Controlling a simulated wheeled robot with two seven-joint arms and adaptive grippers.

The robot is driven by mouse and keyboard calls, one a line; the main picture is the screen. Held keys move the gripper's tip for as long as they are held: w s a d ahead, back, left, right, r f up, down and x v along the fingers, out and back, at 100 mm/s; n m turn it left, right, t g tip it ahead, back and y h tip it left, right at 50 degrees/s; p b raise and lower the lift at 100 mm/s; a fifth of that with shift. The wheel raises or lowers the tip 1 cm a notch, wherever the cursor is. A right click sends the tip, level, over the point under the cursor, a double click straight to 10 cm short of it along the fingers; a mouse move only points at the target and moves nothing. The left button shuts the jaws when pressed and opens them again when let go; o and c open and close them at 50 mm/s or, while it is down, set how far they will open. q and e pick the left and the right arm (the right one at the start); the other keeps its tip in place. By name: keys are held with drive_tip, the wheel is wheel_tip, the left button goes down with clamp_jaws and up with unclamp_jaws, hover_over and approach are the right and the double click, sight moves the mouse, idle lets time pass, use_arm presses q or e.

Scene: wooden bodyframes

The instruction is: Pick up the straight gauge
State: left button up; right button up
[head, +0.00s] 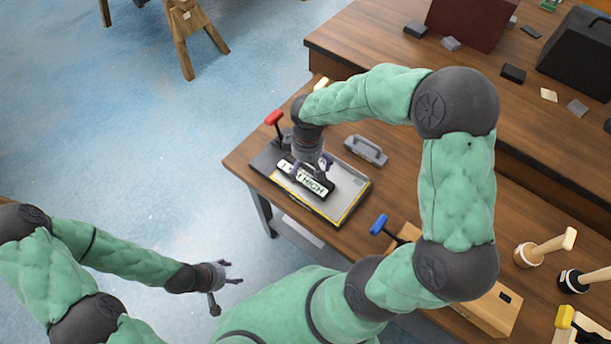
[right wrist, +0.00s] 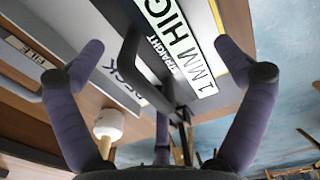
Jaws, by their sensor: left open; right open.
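The straight gauge (head: 305,178) is a dark bar with a white label reading "1 MM HIGH", lying on a low board on the table. In the right wrist view its label (right wrist: 180,45) also reads "STRAIGHT", with a dark handle beside it. My right gripper (head: 321,168) is open just above the gauge. In the right wrist view its purple fingers (right wrist: 165,78) are spread on either side of the handle; contact cannot be told. My left gripper (head: 232,273) is open and empty over the floor, away from the table.
The board (head: 350,207) has a yellow edge. A grey handled tool (head: 366,150) lies behind it, and a red-handled tool (head: 275,119) at its left. A blue-handled tool (head: 379,224) and mallets (head: 543,247) lie to the right. A dark case (head: 580,55) stands at the back.

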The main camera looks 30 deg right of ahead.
sight(308, 171)
wheel_tip(308, 171, down, 3)
drive_tip(key=shift+d+f+b, duration=0.1)
drive_tip(key=shift+b, duration=0.35)
drive_tip(key=c, duration=1.2)
drive_tip(key=shift+r+p, duration=0.3)
drive_tip(key=shift+r, duration=0.35)
wheel_tip(308, 171, up, 3)
drive_tip(key=shift+f+p, duration=0.2)
drive_tip(key=shift+p, duration=0.2)
drive_tip(key=s+r, duration=0.1)
drive_tip(key=s+a+r+p, duration=0.1)
drive_tip(key=r, duration=0.1)
drive_tip(key=s+a+r+p, duration=0.1)
drive_tip(key=r, duration=0.1)
drive_tip(key=shift+s+a, duration=0.25)
drive_tip(key=shift+s, duration=0.1)
drive_tip(key=shift+c, duration=0.2)
drive_tip(key=s+a+r+p, duration=0.2)
drive_tip(key=s+a+r, duration=0.2)
drive_tip(key=s, duration=0.4)
drive_tip(key=shift+a, duration=0.5)
